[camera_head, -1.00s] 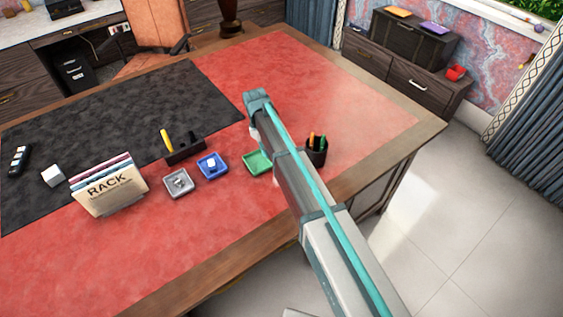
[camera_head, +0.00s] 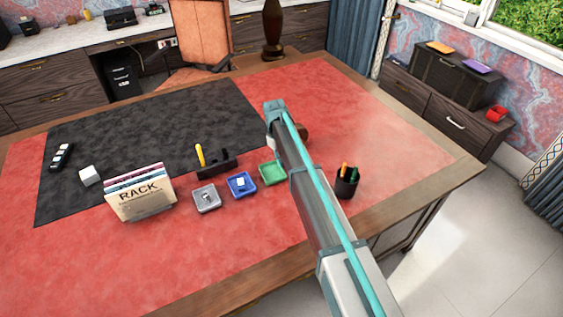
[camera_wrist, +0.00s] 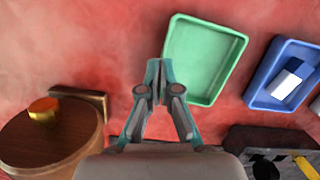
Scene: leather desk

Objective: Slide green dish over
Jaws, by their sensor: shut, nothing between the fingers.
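The green dish (camera_head: 270,173) is a shallow, empty square tray on the red desk top, right of the blue dish. My arm passes just to its right in the head view. In the wrist view the green dish (camera_wrist: 205,58) lies just above and right of my gripper (camera_wrist: 155,72). The gripper is shut and empty, with its fingertips beside the dish's left edge in that view. I cannot tell whether they touch it. The fingers are hidden behind my arm in the head view.
A blue dish (camera_head: 241,185) holding a small white-and-blue block and a grey dish (camera_head: 206,198) stand in line to the left. A pen cup (camera_head: 346,186) stands right of my arm. A round wooden object (camera_wrist: 50,137) lies near the gripper. A dark holder (camera_head: 216,165) stands behind the dishes.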

